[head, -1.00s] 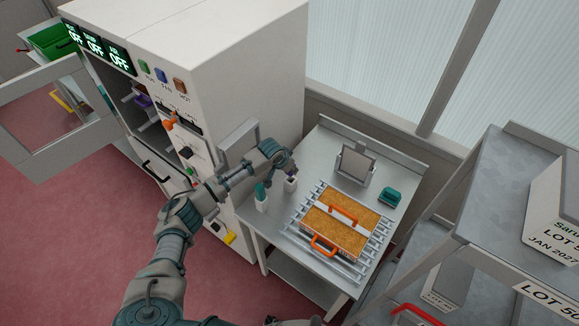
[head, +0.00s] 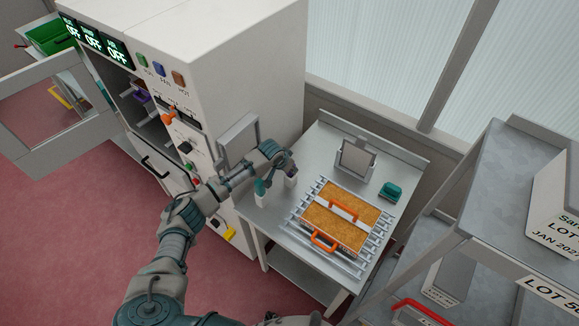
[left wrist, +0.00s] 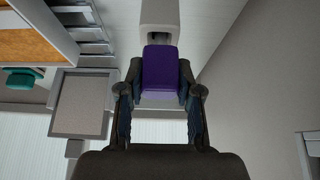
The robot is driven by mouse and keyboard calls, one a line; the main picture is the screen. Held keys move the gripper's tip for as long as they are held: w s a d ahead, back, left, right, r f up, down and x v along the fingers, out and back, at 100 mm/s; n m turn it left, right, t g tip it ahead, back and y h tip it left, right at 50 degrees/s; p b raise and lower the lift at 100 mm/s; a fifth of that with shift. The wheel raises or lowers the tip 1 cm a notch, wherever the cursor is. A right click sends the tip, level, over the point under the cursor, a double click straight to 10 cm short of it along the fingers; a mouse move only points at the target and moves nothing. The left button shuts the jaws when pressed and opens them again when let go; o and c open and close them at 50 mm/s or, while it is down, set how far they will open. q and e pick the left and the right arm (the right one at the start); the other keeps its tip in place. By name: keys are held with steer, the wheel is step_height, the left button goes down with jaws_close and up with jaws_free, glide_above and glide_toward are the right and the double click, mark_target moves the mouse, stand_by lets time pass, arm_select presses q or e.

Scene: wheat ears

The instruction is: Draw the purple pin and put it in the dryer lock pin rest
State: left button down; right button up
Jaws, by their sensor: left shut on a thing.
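My left gripper (head: 290,168) is over the left rear of the metal table, at a small white holder (head: 291,181). In the left wrist view the gripper (left wrist: 160,97) is shut on the purple pin (left wrist: 160,70), a blocky purple handle between both fingers. A pale post (left wrist: 160,15) lies in line with the pin; whether the pin's lower end is still inside it cannot be told. A second white holder (head: 262,204) with a teal handle stands to the left. The dryer (head: 215,75) is the tall white cabinet. I cannot identify its lock pin rest. My right gripper is out of view.
An orange-handled tray of grain (head: 337,221) lies on rails on the table (head: 312,160). A grey upright plate (head: 356,158) and a teal block (head: 390,191) stand behind it. The dryer's glass door (head: 50,105) is open at left. Grey shelving (head: 500,190) stands at right.

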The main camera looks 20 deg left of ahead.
arm_select(q)
steer(key=shift+f+b, duration=0.35)
steer(key=shift+f, duration=0.55)
steer(key=c, duration=0.7)
jaws_free()
